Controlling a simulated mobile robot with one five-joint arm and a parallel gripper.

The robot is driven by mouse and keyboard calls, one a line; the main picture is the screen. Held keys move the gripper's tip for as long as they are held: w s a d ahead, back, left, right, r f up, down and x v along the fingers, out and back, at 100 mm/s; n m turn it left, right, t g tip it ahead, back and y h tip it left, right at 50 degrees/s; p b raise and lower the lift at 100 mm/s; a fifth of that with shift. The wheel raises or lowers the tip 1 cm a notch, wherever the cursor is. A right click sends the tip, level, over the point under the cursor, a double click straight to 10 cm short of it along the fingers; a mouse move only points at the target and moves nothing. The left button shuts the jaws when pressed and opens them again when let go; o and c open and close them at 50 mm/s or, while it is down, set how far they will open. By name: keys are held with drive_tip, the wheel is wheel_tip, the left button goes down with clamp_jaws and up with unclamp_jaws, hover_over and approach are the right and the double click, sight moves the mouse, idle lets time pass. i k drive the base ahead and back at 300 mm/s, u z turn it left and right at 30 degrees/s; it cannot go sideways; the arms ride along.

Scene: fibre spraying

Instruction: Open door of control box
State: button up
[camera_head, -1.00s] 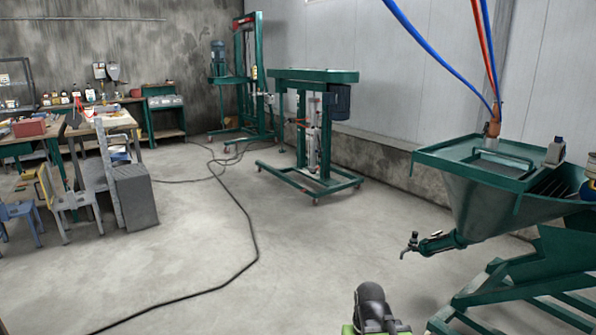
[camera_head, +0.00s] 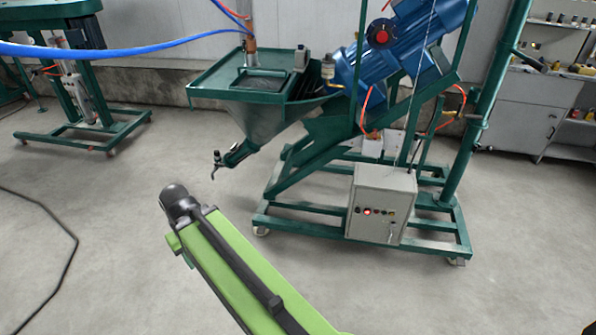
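The control box (camera_head: 381,203) is a pale grey box mounted low on the front of the green machine frame. Its front carries a row of small buttons, one lit red, and a small handle or latch below them on the right. The door looks shut. My green and black arm (camera_head: 245,270) reaches up from the bottom edge, its dark rounded end on the floor side to the left of the box, clearly apart from it. I cannot make out gripper fingers there.
The green hopper (camera_head: 262,115) with a tap and the blue motor (camera_head: 395,50) stand above the box. The green base frame (camera_head: 300,221) sticks out around it. A black cable (camera_head: 65,235) lies at left. The floor in front is clear.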

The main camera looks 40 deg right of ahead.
sight(372, 226)
drive_tip(key=z, duration=3.8)
drive_tip(key=i, duration=0.1)
drive_tip(key=u, duration=2.2)
drive_tip(key=i, duration=0.95)
drive_tip(key=u, duration=0.5)
